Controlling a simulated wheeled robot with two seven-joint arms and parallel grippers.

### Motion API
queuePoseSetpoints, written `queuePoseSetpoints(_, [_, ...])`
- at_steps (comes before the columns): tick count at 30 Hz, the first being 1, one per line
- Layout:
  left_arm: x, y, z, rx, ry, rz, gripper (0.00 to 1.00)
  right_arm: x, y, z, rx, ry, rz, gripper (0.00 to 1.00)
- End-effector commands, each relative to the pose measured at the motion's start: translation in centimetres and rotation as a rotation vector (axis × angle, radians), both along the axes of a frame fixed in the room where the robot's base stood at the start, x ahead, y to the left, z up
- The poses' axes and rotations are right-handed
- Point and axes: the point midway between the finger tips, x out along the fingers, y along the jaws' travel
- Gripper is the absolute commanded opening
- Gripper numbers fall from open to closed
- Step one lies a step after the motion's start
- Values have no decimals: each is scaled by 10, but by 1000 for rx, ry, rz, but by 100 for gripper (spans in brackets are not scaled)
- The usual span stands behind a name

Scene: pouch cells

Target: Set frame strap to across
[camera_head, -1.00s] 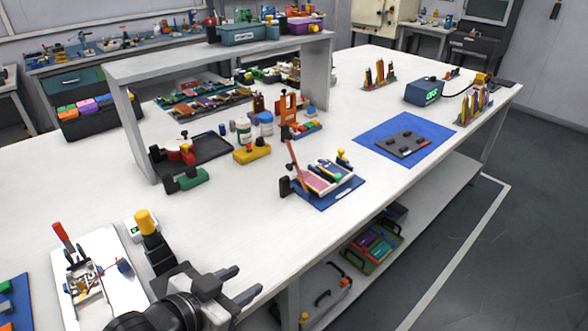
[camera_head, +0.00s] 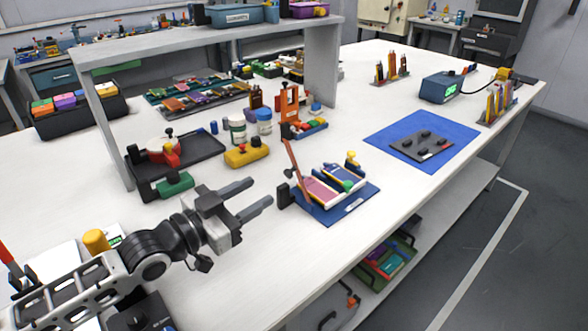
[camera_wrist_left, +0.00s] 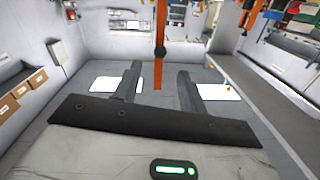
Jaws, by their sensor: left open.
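The frame (camera_head: 334,211) is a blue base on the white table, with a pink cell (camera_head: 320,192) and a dark blue cell (camera_head: 343,178) side by side on it. Its orange-brown strap (camera_head: 296,163) stands raised at the left edge, leaning slightly and not lying over the cells. A yellow knob (camera_head: 353,158) stands at the far right corner. My left gripper (camera_head: 261,192) is open and empty, just left of the frame, its fingers pointing at the strap side. In the left wrist view, an orange bar, probably the strap (camera_wrist_left: 160,40), shows upright between the fingers (camera_wrist_left: 159,75).
A yellow block (camera_head: 246,154), a green clamp block (camera_head: 175,187) and a dark tray (camera_head: 200,150) lie behind my left arm. An orange stand (camera_head: 288,108) is behind the frame. A blue mat with a grey plate (camera_head: 421,146) lies to the right. The front table edge is close.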

Motion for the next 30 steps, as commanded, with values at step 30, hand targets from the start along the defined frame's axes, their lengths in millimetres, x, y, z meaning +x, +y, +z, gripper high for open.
queuePoseSetpoints(30, [81,-73,0,1,1,0,28,0,-1,1,-7,2,1,0])
